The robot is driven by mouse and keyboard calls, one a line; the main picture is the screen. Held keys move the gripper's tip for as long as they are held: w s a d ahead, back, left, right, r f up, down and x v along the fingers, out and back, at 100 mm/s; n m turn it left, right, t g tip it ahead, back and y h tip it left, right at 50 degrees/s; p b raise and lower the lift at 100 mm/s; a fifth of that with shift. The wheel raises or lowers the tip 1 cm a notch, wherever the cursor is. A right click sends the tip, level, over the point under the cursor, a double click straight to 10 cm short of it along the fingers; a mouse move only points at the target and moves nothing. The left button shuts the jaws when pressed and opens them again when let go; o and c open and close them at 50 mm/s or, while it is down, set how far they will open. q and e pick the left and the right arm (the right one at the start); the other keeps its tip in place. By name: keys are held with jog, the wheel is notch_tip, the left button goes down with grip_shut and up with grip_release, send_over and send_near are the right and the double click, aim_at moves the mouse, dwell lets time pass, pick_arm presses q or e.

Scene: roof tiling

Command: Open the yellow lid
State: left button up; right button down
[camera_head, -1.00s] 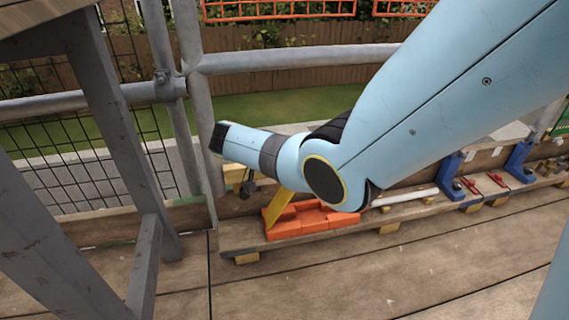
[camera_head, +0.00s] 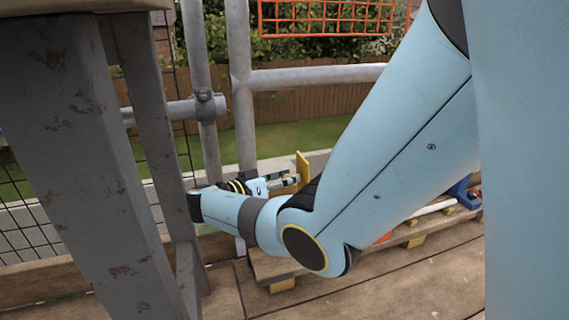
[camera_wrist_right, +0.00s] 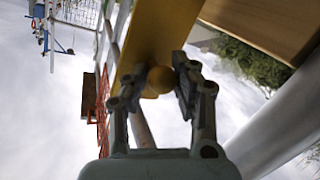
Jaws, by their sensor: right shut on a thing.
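The yellow lid (camera_head: 302,167) stands upright in the head view, just beyond my right forearm. My right gripper (camera_head: 288,181) reaches it from the left. In the right wrist view the lid (camera_wrist_right: 160,28) is a broad yellow panel running up from the fingers. My right gripper (camera_wrist_right: 160,82) is shut on the round yellow knob (camera_wrist_right: 159,79) of the lid, one finger on each side. The orange box (camera_head: 383,238) is mostly hidden behind my right arm; only a small patch shows. The lid's hinge edge is hidden. My left gripper is not in view.
A grey trestle leg (camera_head: 75,170) stands close at the left, near my right wrist. Scaffold poles (camera_head: 240,90) and wire mesh rise behind.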

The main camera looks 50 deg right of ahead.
jog(key=shift+w+r, duration=0.1)
jog(key=shift+w, duration=0.1)
jog(key=c, duration=1.3)
grip_release()
jog(key=shift+c, duration=0.2)
jog(key=o, duration=0.3)
jog(key=shift+s, duration=0.1)
jog(key=shift+a, duration=0.1)
jog(key=v, duration=1.1)
jog(key=shift+a, duration=0.4)
